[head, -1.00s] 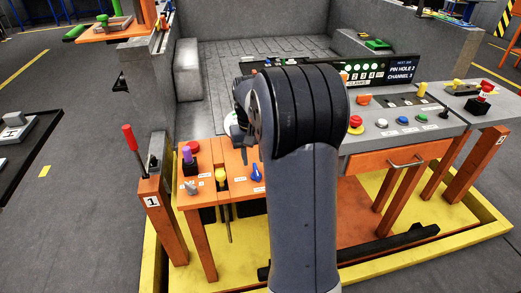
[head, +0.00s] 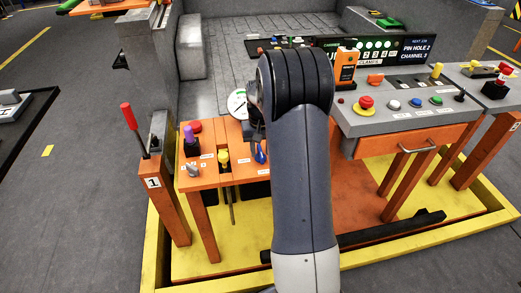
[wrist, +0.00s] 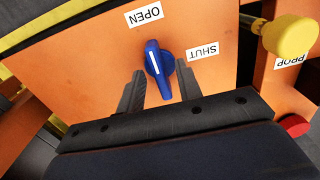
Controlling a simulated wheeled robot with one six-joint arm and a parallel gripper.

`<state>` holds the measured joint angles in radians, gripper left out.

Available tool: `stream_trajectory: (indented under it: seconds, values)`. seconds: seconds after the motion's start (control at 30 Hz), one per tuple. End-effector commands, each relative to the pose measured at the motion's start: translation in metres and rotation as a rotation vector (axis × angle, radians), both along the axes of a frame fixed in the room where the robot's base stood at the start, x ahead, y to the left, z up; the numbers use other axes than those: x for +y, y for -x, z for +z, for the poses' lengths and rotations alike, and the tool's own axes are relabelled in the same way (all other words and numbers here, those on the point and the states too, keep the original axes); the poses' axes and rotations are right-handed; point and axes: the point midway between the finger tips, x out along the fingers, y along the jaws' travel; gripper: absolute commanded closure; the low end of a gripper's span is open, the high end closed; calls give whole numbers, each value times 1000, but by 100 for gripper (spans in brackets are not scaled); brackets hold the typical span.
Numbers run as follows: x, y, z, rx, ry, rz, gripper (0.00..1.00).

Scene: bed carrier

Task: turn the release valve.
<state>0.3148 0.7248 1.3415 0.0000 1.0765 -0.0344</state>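The release valve is a blue knob (wrist: 159,70) on an orange panel (wrist: 90,55), between labels reading OPEN (wrist: 145,15) and SHUT (wrist: 203,51), upside down in the wrist view. Its long axis runs nearly up and down there, with a white mark on its upper half. My gripper (wrist: 158,88) is open, one finger on each side of the knob's lower part. I cannot tell whether the fingers touch it. In the head view the knob (head: 261,154) shows just below my gripper (head: 257,135), which is partly hidden by my arm.
A yellow knob (wrist: 290,36) stands close to the right in the wrist view. A grey console (head: 375,120) with buttons is to the right.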

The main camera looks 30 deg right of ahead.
Motion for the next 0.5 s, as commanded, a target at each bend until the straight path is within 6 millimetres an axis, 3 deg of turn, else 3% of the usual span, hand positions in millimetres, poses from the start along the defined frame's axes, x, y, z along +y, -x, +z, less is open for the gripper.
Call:
stream_trajectory:
  seconds: [0.3, 0.5]
  values:
    - [0, 0, -3, -1, 0, 0, 66]
    - [0, 0, -2, -1, 0, 0, 83]
